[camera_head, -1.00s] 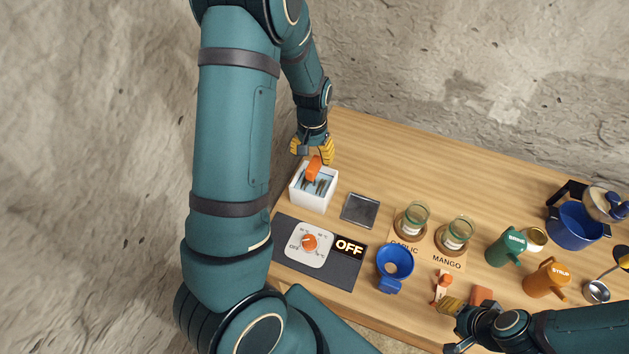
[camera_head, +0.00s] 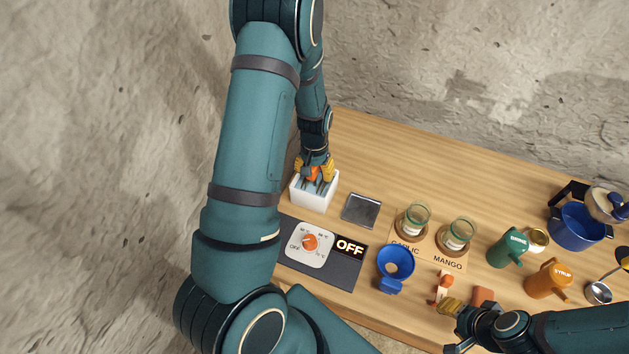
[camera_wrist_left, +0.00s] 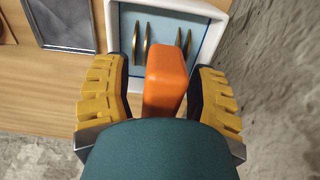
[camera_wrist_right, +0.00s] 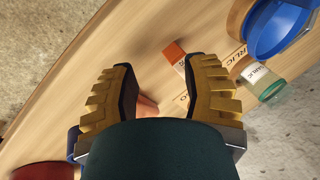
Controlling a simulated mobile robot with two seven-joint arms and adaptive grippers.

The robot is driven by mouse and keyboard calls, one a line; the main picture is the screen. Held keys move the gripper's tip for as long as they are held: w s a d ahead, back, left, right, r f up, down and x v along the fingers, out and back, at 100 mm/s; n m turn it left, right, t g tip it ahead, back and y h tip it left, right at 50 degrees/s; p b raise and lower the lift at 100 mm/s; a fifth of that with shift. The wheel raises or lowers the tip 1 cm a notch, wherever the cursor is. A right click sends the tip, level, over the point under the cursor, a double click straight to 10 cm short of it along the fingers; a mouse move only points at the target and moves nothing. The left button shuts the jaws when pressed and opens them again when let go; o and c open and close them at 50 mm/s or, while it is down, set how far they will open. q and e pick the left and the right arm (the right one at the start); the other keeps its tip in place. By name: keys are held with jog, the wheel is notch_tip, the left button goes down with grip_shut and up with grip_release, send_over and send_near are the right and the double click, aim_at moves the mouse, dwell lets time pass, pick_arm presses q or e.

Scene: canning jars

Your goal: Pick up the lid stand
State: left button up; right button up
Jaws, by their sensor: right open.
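The lid stand shows as an orange handle (camera_wrist_left: 166,78) rising from a white box (camera_head: 313,196) at the table's left end. Several thin gold lids (camera_wrist_left: 142,45) stand on edge beside the handle, in what looks like pale blue liquid. My left gripper (camera_head: 315,170) is over the box, fingers pointing down. In the left wrist view its open fingers (camera_wrist_left: 163,90) are on either side of the handle, with a small gap showing. The handle's lower part is hidden. My right gripper (camera_head: 455,309) is open and empty near the table's front edge.
A grey metal tray (camera_head: 361,210) lies right of the box, with a dial panel reading OFF (camera_head: 310,244) in front. A blue funnel (camera_head: 395,262), two jars, a green mug (camera_head: 508,247) and an orange mug (camera_head: 548,280) stand farther right.

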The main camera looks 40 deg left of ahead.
pick_arm(q)
grip_shut()
